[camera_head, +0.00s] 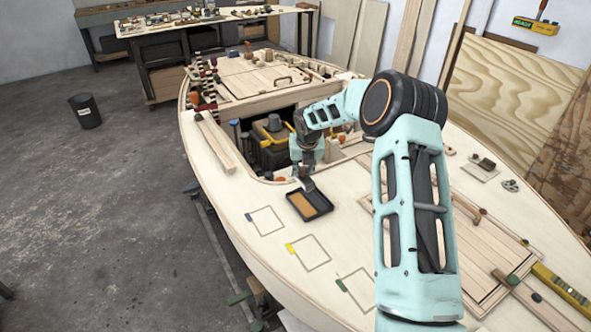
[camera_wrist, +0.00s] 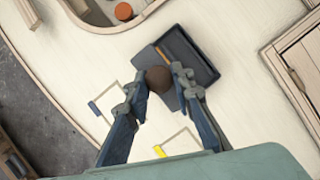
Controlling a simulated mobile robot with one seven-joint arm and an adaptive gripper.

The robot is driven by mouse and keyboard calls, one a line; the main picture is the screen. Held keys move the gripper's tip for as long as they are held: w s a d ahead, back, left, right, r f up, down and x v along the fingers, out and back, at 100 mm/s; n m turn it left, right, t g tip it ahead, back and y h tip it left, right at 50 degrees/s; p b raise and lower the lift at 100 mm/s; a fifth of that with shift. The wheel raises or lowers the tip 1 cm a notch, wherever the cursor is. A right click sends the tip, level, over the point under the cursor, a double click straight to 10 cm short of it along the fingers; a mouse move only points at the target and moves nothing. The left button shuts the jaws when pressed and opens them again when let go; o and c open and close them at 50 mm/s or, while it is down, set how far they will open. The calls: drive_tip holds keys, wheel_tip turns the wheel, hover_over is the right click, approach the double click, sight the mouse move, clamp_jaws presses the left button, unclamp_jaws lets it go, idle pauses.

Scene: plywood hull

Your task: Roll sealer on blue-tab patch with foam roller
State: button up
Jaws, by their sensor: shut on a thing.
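My gripper (camera_wrist: 160,82) is shut on the foam roller, whose round brown handle end (camera_wrist: 158,78) shows between the fingers in the wrist view. The roller's foam part is mostly hidden under the gripper. In the head view my gripper (camera_head: 304,172) is over the far edge of a black tray (camera_head: 325,208) with amber sealer in it. I cannot tell whether the roller touches the sealer. The blue-tab patch (camera_head: 266,220) is an outlined square left of the tray. Its blue tab (camera_wrist: 95,109) shows in the wrist view, left of my gripper.
A yellow-tab patch (camera_head: 308,252) and a green-tab patch (camera_head: 356,290) lie nearer on the pale deck. An open hatch with a black and yellow vacuum (camera_head: 272,132) is beyond the tray. A level (camera_head: 566,290) lies at the right. The deck around the blue-tab patch is clear.

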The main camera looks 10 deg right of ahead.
drive_tip(key=shift+f+b, duration=2.95)
drive_tip(key=shift+f, duration=1.55)
drive_tip(key=shift+f, duration=0.45)
drive_tip(key=shift+r, duration=0.1)
drive_tip(key=shift+r+p, duration=2.9)
drive_tip(key=shift+r, duration=1.1)
drive_tip(key=shift+s+f, duration=0.1)
drive_tip(key=shift+f, duration=0.05)
